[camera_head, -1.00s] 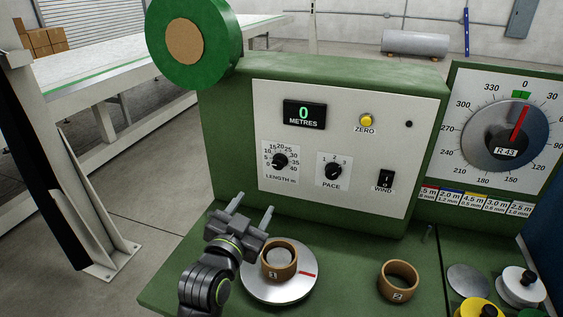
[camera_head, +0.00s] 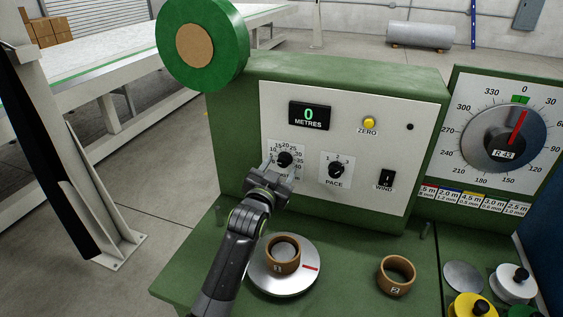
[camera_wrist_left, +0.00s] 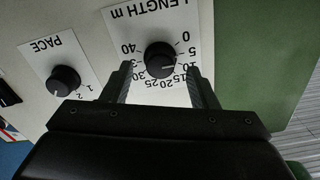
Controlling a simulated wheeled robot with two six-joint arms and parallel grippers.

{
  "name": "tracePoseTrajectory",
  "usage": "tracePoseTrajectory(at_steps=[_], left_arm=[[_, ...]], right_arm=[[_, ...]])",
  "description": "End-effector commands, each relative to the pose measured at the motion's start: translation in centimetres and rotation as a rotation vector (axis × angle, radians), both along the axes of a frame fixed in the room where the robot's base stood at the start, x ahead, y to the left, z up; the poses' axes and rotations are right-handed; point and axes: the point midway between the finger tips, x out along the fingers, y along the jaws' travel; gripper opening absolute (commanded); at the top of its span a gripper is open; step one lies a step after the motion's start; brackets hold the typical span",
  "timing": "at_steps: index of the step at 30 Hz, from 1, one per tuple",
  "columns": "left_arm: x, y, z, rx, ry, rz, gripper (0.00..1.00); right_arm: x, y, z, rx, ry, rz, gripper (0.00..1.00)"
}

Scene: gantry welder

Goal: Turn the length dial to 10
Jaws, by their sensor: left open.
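The black length dial (camera_head: 284,159) sits on the white front panel, with its printed scale partly hidden by my left gripper in the head view. My left gripper (camera_head: 281,168) is open at the dial, a finger on either side. In the left wrist view the scale is upside down, and the length dial (camera_wrist_left: 160,60) lies between the fingertips of the left gripper (camera_wrist_left: 160,72). The fingers look apart from the knob. I cannot read the dial's setting surely. My right gripper is not in view.
The pace dial (camera_head: 336,169) is just right of the length dial, with the wind switch (camera_head: 386,180) beyond it. The display (camera_head: 310,115) reads 0 metres. Below stand a turntable (camera_head: 312,270) carrying ring 1 (camera_head: 283,255), and a loose ring 2 (camera_head: 396,275).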

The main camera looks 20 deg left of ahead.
Motion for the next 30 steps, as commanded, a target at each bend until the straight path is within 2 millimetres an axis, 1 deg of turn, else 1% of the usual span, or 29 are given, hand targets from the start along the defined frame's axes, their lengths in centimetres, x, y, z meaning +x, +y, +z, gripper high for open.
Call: tracePoseTrajectory(at_steps=[3,7,12,18,19,28,29,30], left_arm=[[1.3,-0.1,0.1,0.001,0.001,-0.001,0.54],[2.1,-0.1,0.0,0.001,0.000,0.000,0.54],[2.5,-0.1,0.0,0.001,0.000,0.000,0.54],[2.5,-0.1,0.0,0.000,0.000,0.000,0.54],[2.5,-0.1,0.0,0.000,0.000,0.000,0.52],[2.4,-0.1,0.0,0.000,0.000,0.000,0.13],[2.4,-0.1,0.0,0.000,0.000,0.000,0.09],[2.4,-0.1,0.0,0.000,0.000,0.000,0.09]], right_arm=[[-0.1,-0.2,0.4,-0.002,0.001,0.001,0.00],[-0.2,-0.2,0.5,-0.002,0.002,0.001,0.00],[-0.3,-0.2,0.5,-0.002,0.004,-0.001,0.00],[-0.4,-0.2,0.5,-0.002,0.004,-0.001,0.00],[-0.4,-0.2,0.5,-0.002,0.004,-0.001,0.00],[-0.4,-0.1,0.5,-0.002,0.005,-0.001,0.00],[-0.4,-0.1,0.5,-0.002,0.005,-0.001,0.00],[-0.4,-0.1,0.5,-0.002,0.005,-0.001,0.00]])
